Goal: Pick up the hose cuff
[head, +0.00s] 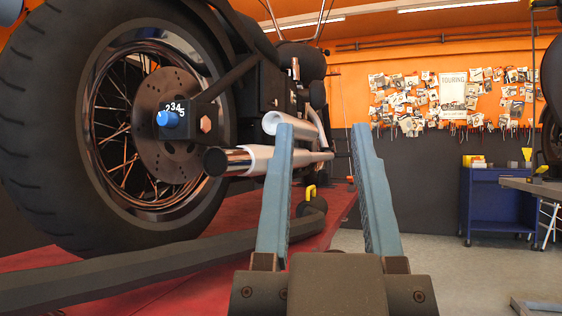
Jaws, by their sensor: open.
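My gripper (322,130) is open, its two blue-grey fingers pointing away from me, with nothing held between them. To the left, a dark-ended pipe (225,161) points toward me beside the wheel, with a pale sleeve (257,159) around it. Just above, a pale open-ended cylinder (277,122) sits close behind the left fingertip in the picture. Either pale piece may be the hose cuff; I cannot tell which. The left finger partly hides both. I cannot tell whether it touches them.
The motorcycle's rear wheel (118,130) fills the left, with a blue fitting (168,119) at its axle. The bike stands on a red lift platform (335,225) with a dark rail (110,270). A blue cabinet (492,203) and a bench edge (535,187) stand right. Floor (440,255) between is clear.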

